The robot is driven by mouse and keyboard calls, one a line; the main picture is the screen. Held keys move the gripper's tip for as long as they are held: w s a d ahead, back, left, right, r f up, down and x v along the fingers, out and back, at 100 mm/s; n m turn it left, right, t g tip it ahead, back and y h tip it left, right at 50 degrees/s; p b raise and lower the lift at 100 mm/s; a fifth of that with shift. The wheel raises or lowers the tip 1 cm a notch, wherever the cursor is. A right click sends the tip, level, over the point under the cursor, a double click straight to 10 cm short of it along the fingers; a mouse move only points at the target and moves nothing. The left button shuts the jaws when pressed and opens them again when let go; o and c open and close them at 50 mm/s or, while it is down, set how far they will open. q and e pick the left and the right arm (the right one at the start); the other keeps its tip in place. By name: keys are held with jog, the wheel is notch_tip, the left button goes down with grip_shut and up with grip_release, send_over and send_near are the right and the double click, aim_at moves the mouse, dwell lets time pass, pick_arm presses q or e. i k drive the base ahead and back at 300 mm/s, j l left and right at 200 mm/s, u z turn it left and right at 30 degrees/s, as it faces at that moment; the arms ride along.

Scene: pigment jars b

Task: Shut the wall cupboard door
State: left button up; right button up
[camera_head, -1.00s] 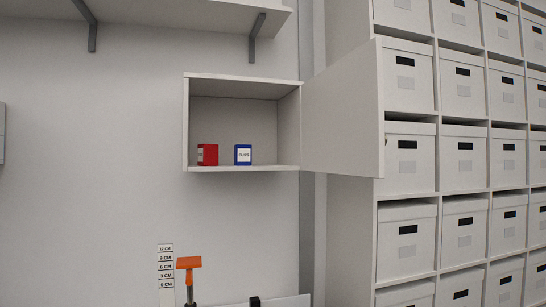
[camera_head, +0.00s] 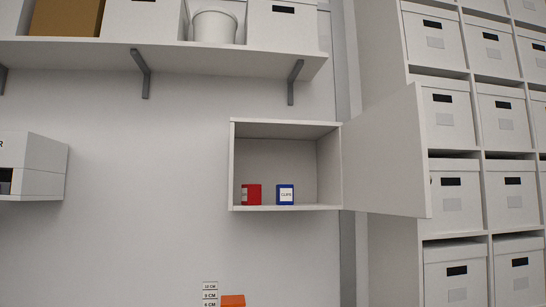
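The wall cupboard (camera_head: 285,129) is a white box on the wall at the middle of the head view. Its door (camera_head: 384,155) stands open, swung out to the right from the hinge at the cupboard's right side. A red box (camera_head: 252,194) and a blue box with a white label (camera_head: 285,195) stand inside on the cupboard floor, clear of the opening. Neither of my grippers shows in the head view.
A white shelf (camera_head: 200,58) on grey brackets holds boxes and a white pot above the cupboard. A rack of white boxes (camera_head: 456,195) fills the right side, behind the open door. Another white unit (camera_head: 42,166) hangs at left. An orange object (camera_head: 233,300) shows at the bottom edge.

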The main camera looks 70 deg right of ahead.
aim_at(386, 166)
jog(key=u, duration=2.5)
jog(key=k+l+z, duration=0.1)
jog(key=k, duration=0.35)
jog(key=k+l+z, duration=0.1)
jog(key=k, duration=0.35)
jog(key=k+l+z, duration=0.1)
jog(key=k+l, duration=0.15)
jog(key=k, duration=0.15)
jog(key=k+j+z, duration=0.1)
jog(key=k+z, duration=0.75)
jog(key=z, duration=0.15)
jog(key=k+l+z, duration=0.2)
jog(key=k+z, duration=0.3)
jog(key=z, duration=1.75)
